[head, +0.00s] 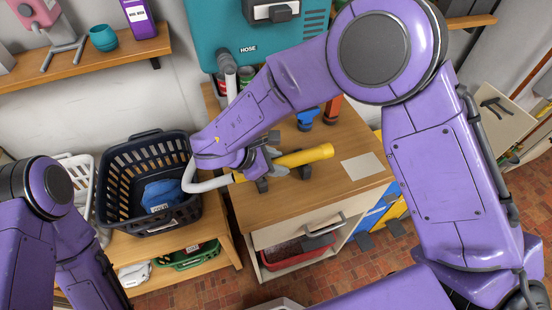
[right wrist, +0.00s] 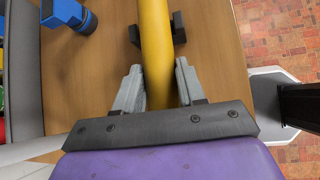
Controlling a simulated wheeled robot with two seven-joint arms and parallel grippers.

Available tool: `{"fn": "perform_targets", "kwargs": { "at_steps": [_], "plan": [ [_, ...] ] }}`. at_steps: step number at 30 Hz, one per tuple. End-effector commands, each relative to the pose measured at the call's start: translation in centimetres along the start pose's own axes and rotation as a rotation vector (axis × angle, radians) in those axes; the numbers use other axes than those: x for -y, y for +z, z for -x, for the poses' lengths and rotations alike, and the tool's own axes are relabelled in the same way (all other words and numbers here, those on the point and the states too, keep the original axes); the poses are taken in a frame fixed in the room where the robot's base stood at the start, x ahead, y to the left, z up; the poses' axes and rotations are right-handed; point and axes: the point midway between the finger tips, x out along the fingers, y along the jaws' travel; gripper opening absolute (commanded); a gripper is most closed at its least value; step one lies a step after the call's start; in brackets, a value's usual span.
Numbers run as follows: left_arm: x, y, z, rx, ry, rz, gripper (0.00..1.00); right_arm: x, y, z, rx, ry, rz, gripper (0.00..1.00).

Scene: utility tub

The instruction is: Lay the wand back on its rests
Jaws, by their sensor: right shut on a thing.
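The yellow wand (head: 312,155) lies level across the wooden cabinet top, its thick end pointing right. A pale hose (head: 207,185) runs from its left end. My right gripper (head: 263,163) is shut on the wand near its middle. In the right wrist view, the grey fingers of the gripper (right wrist: 158,72) stand on both sides of the wand (right wrist: 155,30). A dark rest (head: 304,171) is under the thick end; its prongs (right wrist: 179,28) flank the wand. Another dark rest (head: 262,185) shows below my gripper. I cannot tell whether the wand touches the rests. My left gripper is out of view.
A teal hose unit (head: 205,30) hangs on the wall behind. A blue object (head: 307,117) and an orange-and-black one (head: 332,110) stand behind the wand. A dark basket (head: 118,205) with a blue cloth is at left. A pale sheet (head: 362,168) lies on the cabinet's right.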

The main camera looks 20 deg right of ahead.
Motion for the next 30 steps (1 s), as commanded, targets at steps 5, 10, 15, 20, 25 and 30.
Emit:
{"fn": "perform_targets", "kwargs": {
  "at_steps": [5, 10, 15, 20, 25, 30],
  "plan": [
    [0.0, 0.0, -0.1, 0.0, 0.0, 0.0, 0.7, 0.0, -0.1, -0.1, 0.0, 0.0, 0.0, 0.0],
    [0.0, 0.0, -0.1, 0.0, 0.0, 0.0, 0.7, 0.0, -0.1, -0.1, 0.0, 0.0, 0.0, 0.56],
    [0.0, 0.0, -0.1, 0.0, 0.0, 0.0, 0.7, 0.0, -0.1, -0.1, 0.0, 0.0, 0.0, 0.69],
    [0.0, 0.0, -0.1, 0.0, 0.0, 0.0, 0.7, 0.0, -0.1, 0.0, -0.001, 0.0, 0.0, 0.69],
    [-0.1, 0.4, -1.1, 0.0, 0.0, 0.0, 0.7, 0.0, -0.3, 2.2, -0.002, 0.005, -0.002, 0.69],
    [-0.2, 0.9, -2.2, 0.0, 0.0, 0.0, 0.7, 0.1, -0.3, 6.3, -0.001, 0.005, -0.004, 0.69]
  ]
}}
